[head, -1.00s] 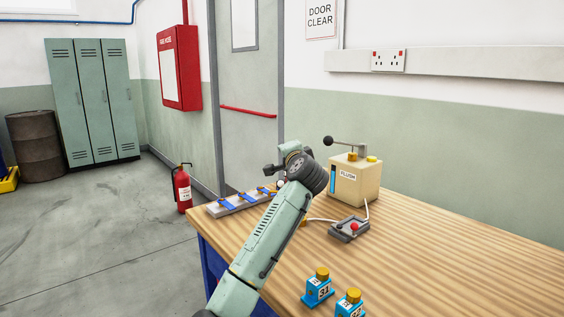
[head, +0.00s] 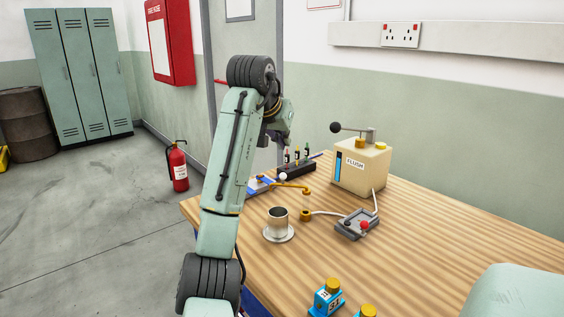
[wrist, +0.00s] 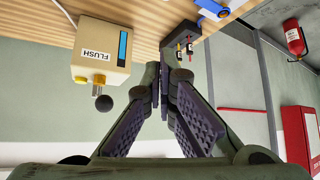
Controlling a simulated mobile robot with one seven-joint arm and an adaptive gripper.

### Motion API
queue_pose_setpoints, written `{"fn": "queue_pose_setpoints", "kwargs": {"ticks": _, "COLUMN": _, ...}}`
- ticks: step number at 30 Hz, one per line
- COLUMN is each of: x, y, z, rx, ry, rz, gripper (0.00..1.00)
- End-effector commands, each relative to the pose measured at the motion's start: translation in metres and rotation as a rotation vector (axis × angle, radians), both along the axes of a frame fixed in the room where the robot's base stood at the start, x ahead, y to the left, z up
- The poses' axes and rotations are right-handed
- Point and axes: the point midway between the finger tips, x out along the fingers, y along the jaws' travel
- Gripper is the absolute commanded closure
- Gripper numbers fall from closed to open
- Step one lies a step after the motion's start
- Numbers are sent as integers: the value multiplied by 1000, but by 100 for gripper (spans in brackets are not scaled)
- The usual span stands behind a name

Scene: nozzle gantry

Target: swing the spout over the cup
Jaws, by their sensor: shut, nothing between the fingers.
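The brass spout (head: 292,186) stands on a post on the wooden bench, its arm reaching left, behind the cup in the head view. A small white ball (head: 283,177) shows by the arm. The metal cup (head: 278,217) stands upright on a pale saucer (head: 279,234), in front and to the left of the spout's post. The spout's arm does not appear over the cup. My gripper (head: 287,141) is above the back of the bench, apart from spout and cup. In the wrist view its fingers (wrist: 163,90) are together and empty; spout and cup do not show there.
A beige FLUSH box (head: 361,168) with a black-knobbed lever stands behind right, cabled to a grey box with a red button (head: 357,223). A dark rack (head: 296,168) holds small tools behind the spout. Blue bottles (head: 327,298) stand in front. The bench's right side is mostly clear.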

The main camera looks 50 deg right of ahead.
Motion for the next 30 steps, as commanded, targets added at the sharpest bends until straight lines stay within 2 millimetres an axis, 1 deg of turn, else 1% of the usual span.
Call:
{"fn": "queue_pose_setpoints", "kwargs": {"ticks": 7, "x": 1, "y": -2, "z": -2, "rx": 2, "ry": -2, "rz": 1, "gripper": 100}}
{"fn": "queue_pose_setpoints", "kwargs": {"ticks": 11, "x": 5, "y": -10, "z": -12, "rx": 3, "ry": 0, "rz": 1, "gripper": 100}}
{"fn": "queue_pose_setpoints", "kwargs": {"ticks": 24, "x": 27, "y": -63, "z": -72, "rx": 5, "ry": -1, "rz": 2, "gripper": 100}}
{"fn": "queue_pose_setpoints", "kwargs": {"ticks": 25, "x": 27, "y": -62, "z": -74, "rx": 1, "ry": -3, "rz": 3, "gripper": 100}}
{"fn": "queue_pose_setpoints", "kwargs": {"ticks": 30, "x": 19, "y": -42, "z": -77, "rx": 0, "ry": -4, "rz": 2, "gripper": 100}}
